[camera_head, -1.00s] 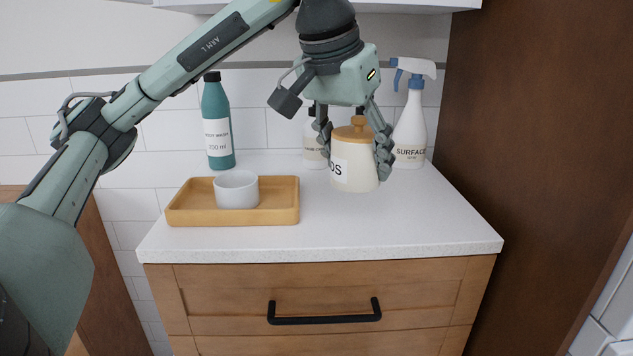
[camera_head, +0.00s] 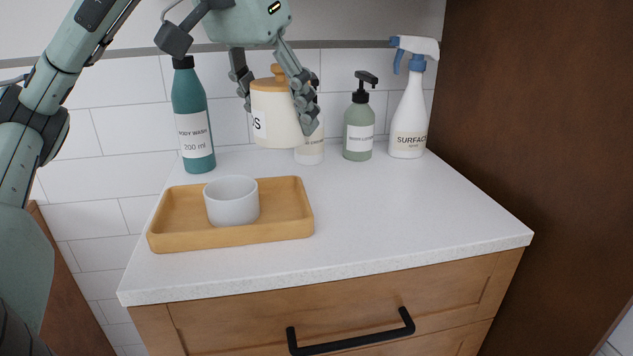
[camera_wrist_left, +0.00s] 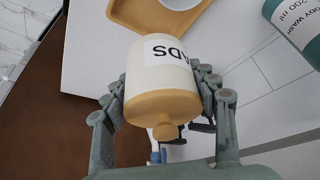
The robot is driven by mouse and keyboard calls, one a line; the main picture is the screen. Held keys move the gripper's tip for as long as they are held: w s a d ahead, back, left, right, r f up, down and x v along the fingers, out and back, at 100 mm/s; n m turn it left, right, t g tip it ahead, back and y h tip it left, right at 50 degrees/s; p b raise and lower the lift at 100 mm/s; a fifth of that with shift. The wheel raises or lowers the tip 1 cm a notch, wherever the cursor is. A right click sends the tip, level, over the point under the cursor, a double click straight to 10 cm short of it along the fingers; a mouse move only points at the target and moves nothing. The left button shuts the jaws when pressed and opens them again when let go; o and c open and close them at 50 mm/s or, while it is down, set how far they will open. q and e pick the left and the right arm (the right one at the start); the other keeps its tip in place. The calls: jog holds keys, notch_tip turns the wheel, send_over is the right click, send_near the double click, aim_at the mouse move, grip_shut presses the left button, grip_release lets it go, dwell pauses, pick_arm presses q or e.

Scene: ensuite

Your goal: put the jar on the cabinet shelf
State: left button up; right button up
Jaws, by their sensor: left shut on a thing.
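The jar (camera_head: 273,117) is cream with a wooden knobbed lid and a label ending in "DS". My left gripper (camera_head: 276,98) is shut on it from above, with fingers on both sides of the body. The jar hangs upright above the back of the white counter. In the left wrist view the jar (camera_wrist_left: 160,75) sits between the fingers of the left gripper (camera_wrist_left: 162,92), lid towards the camera. The cabinet shelf cannot be made out in these views. My right gripper is not in view.
A wooden tray (camera_head: 290,222) with a white cup (camera_head: 232,203) stands front left. A teal body wash bottle (camera_head: 193,125), a partly hidden white bottle (camera_head: 310,150), a green pump bottle (camera_head: 359,130) and a spray bottle (camera_head: 409,120) line the back. The counter's right front (camera_head: 420,215) is clear.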

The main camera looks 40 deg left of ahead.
pick_arm(q)
jog(key=shift+w+f, duration=0.15)
jog(key=w, duration=0.1)
jog(key=w+f, duration=0.1)
jog(key=b, duration=0.1)
jog(key=shift+w+d+f, duration=0.25)
jog(key=shift+w+f, duration=0.15)
jog(key=w+f, duration=0.1)
jog(key=w, duration=0.1)
jog(key=w+f, duration=0.2)
jog(key=w, duration=0.1)
jog(key=w+d+f, duration=0.1)
jog(key=w, duration=0.1)
jog(key=shift+w+f, duration=0.2)
jog(key=shift+w, duration=0.2)
jog(key=shift+w+d+f, duration=0.1)
jog(key=shift+w+f, duration=0.1)
jog(key=shift+w, duration=0.05)
jog(key=shift+f, duration=2)
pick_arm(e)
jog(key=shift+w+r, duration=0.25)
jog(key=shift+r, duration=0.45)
pick_arm(q)
jog(key=shift+f, duration=0.15)
